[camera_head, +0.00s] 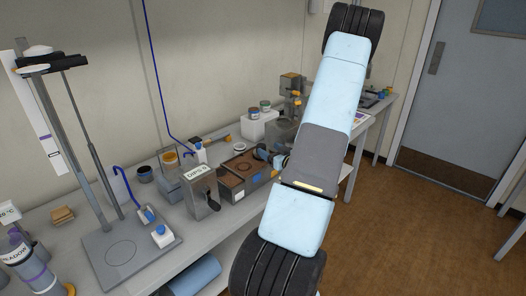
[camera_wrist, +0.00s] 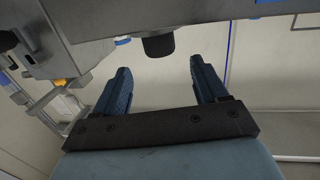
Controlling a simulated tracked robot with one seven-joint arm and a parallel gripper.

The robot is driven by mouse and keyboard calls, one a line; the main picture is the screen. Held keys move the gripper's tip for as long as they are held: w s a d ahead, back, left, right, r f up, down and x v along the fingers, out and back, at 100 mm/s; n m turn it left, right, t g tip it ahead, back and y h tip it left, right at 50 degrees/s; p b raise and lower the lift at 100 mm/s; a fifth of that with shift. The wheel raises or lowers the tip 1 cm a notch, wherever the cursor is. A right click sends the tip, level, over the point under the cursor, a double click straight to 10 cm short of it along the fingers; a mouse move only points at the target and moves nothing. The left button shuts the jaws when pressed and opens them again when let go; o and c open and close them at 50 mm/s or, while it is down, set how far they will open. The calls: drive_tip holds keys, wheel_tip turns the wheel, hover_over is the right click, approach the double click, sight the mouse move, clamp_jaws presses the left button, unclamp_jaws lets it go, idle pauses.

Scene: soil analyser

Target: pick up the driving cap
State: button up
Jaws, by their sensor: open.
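I cannot tell for certain which thing is the driving cap. In the wrist view a short dark cylinder (camera_wrist: 158,46) hangs under a grey body, beyond and between my fingertips. It is apart from both fingers. My gripper (camera_wrist: 159,65) is open, with two dark blue fingers and nothing between them. In the head view my arm crosses the picture and mostly hides the gripper, which is by the bench's far middle part. A dark round part (camera_head: 261,152) shows there, beside the brown soil tray (camera_head: 240,170).
A grey bench (camera_head: 60,244) runs along the wall. A tall stand (camera_head: 100,160) with two rods and a black top bar is at left. A white block with jars (camera_head: 258,124) is behind. The floor at right is clear.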

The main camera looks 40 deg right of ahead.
sight(261, 145)
drive_tip(key=shift+w+d+f, duration=0.1)
drive_tip(key=shift+w+f, duration=0.15)
drive_tip(key=shift+w, duration=0.85)
drive_tip(key=shift+w+d+f, duration=0.1)
drive_tip(key=shift+w+f, duration=0.15)
drive_tip(key=shift+w, duration=0.85)
drive_tip(key=shift+w+d+f, duration=0.1)
drive_tip(key=shift+w+f, duration=0.15)
drive_tip(key=shift+w, duration=0.85)
drive_tip(key=shift+c, duration=0.3)
clamp_jaws()
drive_tip(key=shift+r, duration=0.1)
